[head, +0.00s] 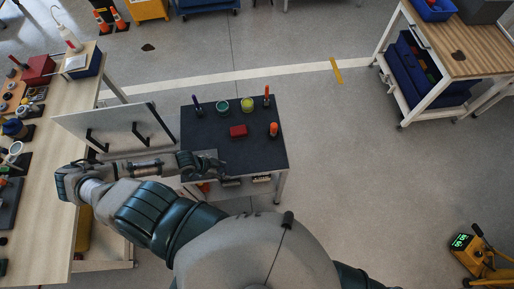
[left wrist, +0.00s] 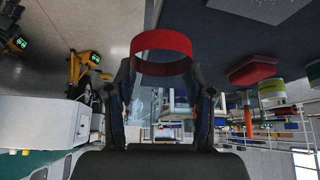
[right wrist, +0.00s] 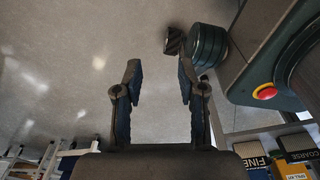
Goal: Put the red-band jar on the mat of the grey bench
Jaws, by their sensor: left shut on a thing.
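My left gripper (left wrist: 163,85) is shut on the red-band jar (left wrist: 161,52). In the left wrist view its red band shows between the fingertips; the rest of the jar is hard to make out. In the head view the left gripper (head: 205,164) is over the near left part of the dark-topped bench (head: 255,157), and the jar cannot be told apart there. A light grey patch, likely the mat (head: 208,153), lies partly behind the gripper. I cannot tell whether the jar touches it. My right gripper (right wrist: 157,85) is open and empty, with floor behind it.
The bench holds a red block (head: 238,131), a green tin (head: 222,107), a yellow-green tin (head: 247,105) and upright orange (head: 273,129) and blue-handled (head: 197,105) things. A white panel (head: 120,130) stands left of the bench, beside a wooden worktable (head: 62,135).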

